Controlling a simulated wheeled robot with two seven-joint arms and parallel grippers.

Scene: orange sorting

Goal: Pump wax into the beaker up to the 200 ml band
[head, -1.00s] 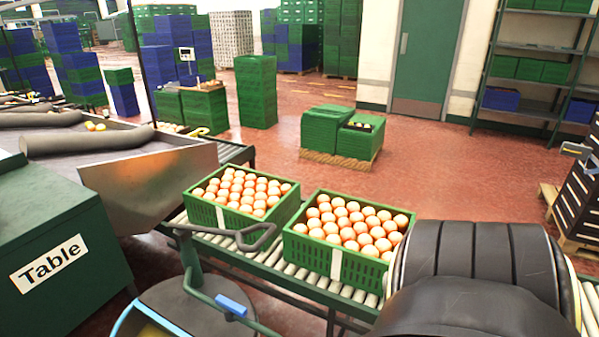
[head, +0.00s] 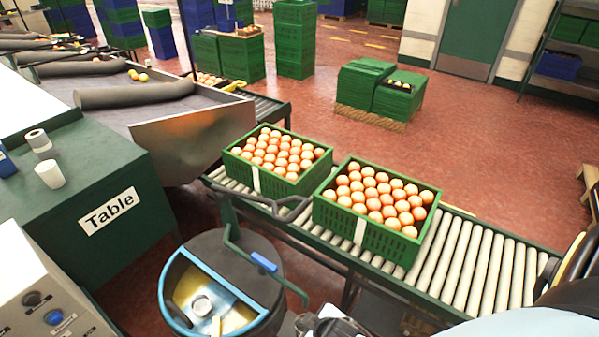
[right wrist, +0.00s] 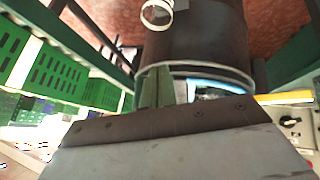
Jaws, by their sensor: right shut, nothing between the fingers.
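A dark round drum (head: 265,262) stands at the bottom centre of the head view. Its blue-rimmed opening shows yellowish wax (head: 220,312) and a pale round part inside. A bent green lever with a blue grip (head: 264,262) and a curved grey handle (head: 285,208) rise over it. A small white cup (head: 50,175) stands on the table; I cannot tell whether it is the beaker, and no 200 ml band is readable. In the right wrist view my right gripper (right wrist: 157,85) is shut and empty, in front of a dark cylinder (right wrist: 195,40). My left gripper is out of view.
Two green crates of oranges (head: 285,183) (head: 390,245) sit on a roller conveyor (head: 480,265) behind the drum. The green table (head: 150,185) stands at the left, with a control box (head: 50,312) in front. The conveyor's right stretch is clear.

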